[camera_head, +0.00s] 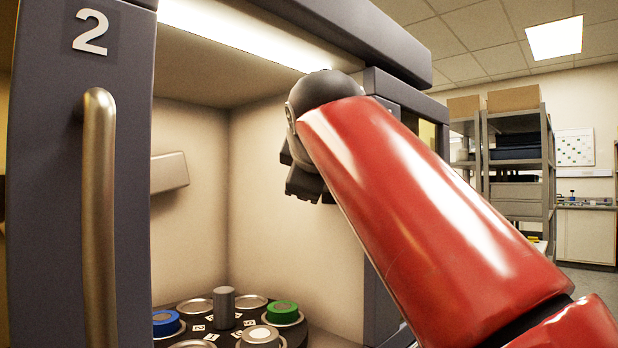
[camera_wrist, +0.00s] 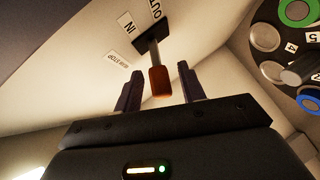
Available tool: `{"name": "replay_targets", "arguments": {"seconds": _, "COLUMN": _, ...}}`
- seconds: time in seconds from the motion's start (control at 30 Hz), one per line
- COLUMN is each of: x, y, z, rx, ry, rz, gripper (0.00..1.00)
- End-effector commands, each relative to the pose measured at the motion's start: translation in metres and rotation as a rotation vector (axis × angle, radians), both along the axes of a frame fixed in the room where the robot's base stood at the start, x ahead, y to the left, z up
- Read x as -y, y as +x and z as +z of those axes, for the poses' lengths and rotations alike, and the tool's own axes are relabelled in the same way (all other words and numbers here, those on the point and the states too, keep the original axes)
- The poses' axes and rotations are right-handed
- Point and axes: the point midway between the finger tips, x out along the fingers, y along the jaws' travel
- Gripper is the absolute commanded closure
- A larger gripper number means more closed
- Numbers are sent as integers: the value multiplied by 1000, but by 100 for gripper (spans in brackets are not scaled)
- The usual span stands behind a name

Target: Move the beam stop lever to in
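The beam stop lever shows in the wrist view as an orange-red grip (camera_wrist: 160,81) on a thin stem. The stem comes out of a dark slot plate (camera_wrist: 153,38) on the pale wall. An "IN" label (camera_wrist: 128,22), an "OUT" label (camera_wrist: 155,8) and a "BEAM STOP" label (camera_wrist: 118,61) lie around the plate. I cannot tell for sure which end the lever is at. My gripper (camera_wrist: 158,78) is open, with one dark finger on each side of the grip and visible gaps. In the head view my gripper (camera_head: 305,183) is partly visible; the lever is hidden.
A round carousel (camera_head: 225,327) with blue- and green-ringed holders stands on the chamber floor. A door panel (camera_head: 58,180) marked 2 with a vertical handle (camera_head: 98,215) is at left. A pale block (camera_head: 169,172) is on the left inner wall. Shelves (camera_head: 515,160) stand outside at right.

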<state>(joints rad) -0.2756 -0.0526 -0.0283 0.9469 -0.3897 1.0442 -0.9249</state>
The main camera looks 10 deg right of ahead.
Motion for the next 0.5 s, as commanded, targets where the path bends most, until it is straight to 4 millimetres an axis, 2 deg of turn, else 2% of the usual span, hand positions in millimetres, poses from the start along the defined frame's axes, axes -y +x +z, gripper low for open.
{"name": "replay_targets", "arguments": {"seconds": 0.17, "x": -1, "y": -9, "z": 4, "rx": 3, "ry": 0, "rz": 1, "gripper": 60}}
{"name": "replay_targets", "arguments": {"seconds": 0.5, "x": -6, "y": -61, "z": 21, "rx": 1, "ry": 0, "rz": 1, "gripper": 60}}
